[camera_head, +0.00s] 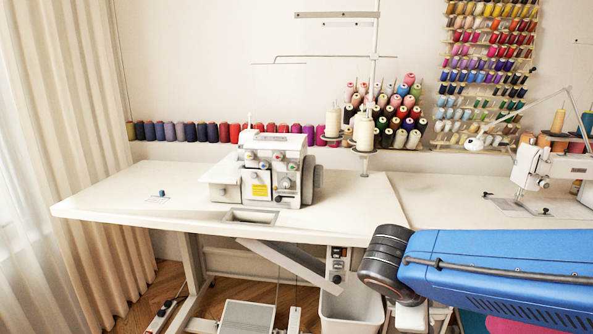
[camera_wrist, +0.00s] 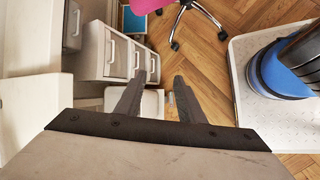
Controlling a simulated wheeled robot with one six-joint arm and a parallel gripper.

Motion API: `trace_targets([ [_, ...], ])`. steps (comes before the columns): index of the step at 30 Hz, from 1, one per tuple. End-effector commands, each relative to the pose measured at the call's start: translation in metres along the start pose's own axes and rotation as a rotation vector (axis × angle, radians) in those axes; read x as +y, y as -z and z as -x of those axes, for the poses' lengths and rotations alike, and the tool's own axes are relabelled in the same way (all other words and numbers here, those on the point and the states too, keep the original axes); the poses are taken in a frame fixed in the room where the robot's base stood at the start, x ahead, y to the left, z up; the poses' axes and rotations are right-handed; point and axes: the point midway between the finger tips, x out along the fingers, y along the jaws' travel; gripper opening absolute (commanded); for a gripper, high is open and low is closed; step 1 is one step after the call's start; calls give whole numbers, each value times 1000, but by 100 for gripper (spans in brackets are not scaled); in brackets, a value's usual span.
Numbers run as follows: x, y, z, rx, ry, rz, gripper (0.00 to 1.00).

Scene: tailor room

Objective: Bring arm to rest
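My gripper (camera_wrist: 158,79) shows in the wrist view with its two dark fingers apart and nothing held between them. It points down toward the floor and a white drawer unit. In the head view, my blue arm with its dark joint reaches in from the right, in front of the table. My gripper itself is out of sight in that view.
A white sewing table (camera_head: 125,195) carries an overlock machine (camera_head: 272,170). Another sewing machine (camera_head: 535,165) stands at the right. A white bin (camera_head: 352,310) is below the table. The wrist view shows drawers (camera_wrist: 118,55), a wheeled chair base (camera_wrist: 178,22) and open wooden floor (camera_wrist: 205,60).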

Motion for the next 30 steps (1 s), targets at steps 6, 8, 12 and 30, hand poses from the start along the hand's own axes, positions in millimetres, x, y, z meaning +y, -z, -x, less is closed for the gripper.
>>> trace_targets([
  [6, -24, -28, -8, 85, 143, -317, 35],
  [8, -30, -34, -8, 108, 177, -405, 35],
  [12, -43, -42, -6, 168, 251, -613, 35],
  [30, -58, -55, 15, 368, 416, -1263, 35],
])
